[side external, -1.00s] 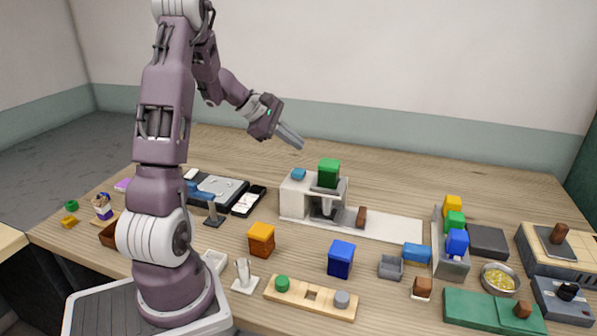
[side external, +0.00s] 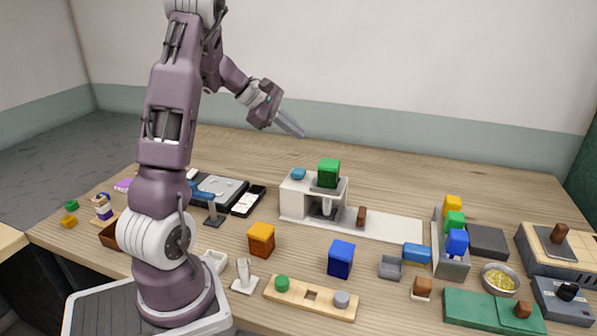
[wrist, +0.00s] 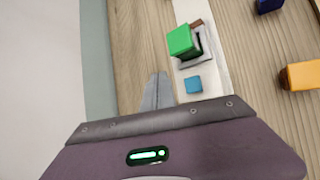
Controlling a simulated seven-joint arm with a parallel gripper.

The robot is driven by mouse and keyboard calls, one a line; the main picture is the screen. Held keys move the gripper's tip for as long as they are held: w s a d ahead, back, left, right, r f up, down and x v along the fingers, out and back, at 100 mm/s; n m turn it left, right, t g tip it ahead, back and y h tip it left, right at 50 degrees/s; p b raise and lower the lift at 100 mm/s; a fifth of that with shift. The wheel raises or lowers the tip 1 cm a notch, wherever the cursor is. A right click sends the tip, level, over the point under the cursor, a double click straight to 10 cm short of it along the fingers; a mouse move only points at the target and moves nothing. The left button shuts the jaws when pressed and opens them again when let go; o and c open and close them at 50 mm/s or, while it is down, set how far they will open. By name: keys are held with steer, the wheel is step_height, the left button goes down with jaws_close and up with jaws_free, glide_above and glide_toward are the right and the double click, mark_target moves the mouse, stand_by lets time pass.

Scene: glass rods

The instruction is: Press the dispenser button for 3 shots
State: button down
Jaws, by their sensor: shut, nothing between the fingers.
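The dispenser (side external: 294,203) is a white machine near the middle of the table, with a green block (side external: 329,171) on its top and a small blue button-like block (side external: 298,174) at its top left. In the wrist view the green block (wrist: 181,40) and the blue block (wrist: 193,84) show ahead, to the right of my fingertips. My gripper (side external: 304,136) is shut and empty, in the air above and behind the dispenser, touching nothing. In the wrist view its fingers (wrist: 158,76) are together. I cannot tell for certain which block is the button.
A white strip (side external: 395,225) with a brown block (side external: 361,217) runs right from the dispenser. An orange block (side external: 261,239) and a dark blue block (side external: 341,258) stand in front. A phone (side external: 249,201) lies to the left. The table behind the dispenser is clear.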

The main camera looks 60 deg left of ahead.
mark_target(302, 170)
step_height(302, 170, down, 8)
steer(key=shift+f, duration=0.1)
stand_by(0.4)
steer(key=shift+f, duration=0.1)
stand_by(1.8)
steer(key=shift+f, duration=0.3)
steer(key=shift+f, duration=0.75)
stand_by(0.6)
steer(key=shift+r, duration=1.15)
steer(key=shift+r, duration=2.55)
